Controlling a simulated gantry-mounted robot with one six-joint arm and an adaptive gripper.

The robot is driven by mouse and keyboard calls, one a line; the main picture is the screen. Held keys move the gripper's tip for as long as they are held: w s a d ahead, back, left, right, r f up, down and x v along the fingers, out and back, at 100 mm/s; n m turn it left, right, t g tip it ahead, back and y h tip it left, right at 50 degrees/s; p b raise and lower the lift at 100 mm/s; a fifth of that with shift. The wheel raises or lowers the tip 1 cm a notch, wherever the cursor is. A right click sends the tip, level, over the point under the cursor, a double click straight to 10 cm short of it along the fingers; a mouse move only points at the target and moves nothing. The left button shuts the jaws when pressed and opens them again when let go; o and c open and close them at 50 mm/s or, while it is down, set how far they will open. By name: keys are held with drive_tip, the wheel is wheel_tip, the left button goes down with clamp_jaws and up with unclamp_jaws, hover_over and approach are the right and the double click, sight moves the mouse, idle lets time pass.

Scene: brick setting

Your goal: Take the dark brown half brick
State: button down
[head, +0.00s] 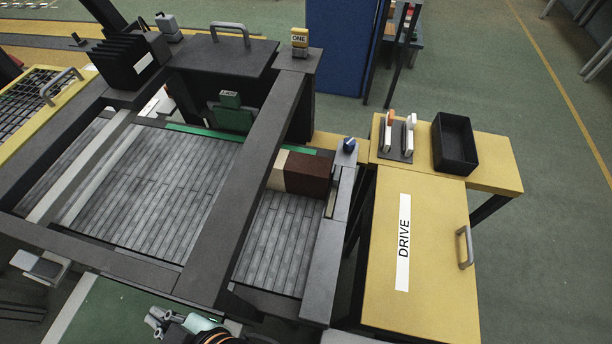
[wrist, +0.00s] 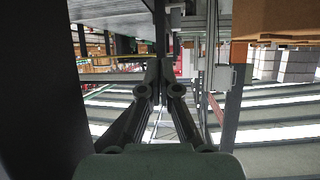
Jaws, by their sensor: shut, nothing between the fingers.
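The dark brown half brick (head: 307,174) lies at the far end of the narrow grey slatted lane at the right of the dark-framed machine in the head view. A cream block (head: 277,171) sits against its left side. My gripper (head: 157,320) is at the bottom edge of the head view, in front of the machine and well away from the brick. In the wrist view my gripper's two fingers (wrist: 162,72) are close together with nothing held. I cannot make out the brick in the wrist view.
A dark beam (head: 262,165) separates the narrow lane from the wide slatted bed (head: 150,185). A small blue-topped part (head: 349,145) stands by the brick's right. A yellow table (head: 440,250) with a black tray (head: 454,143) stands at right. A dark post (wrist: 40,90) fills the wrist view's left.

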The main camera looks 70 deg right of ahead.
drive_tip(key=shift+c, duration=0.5)
unclamp_jaws()
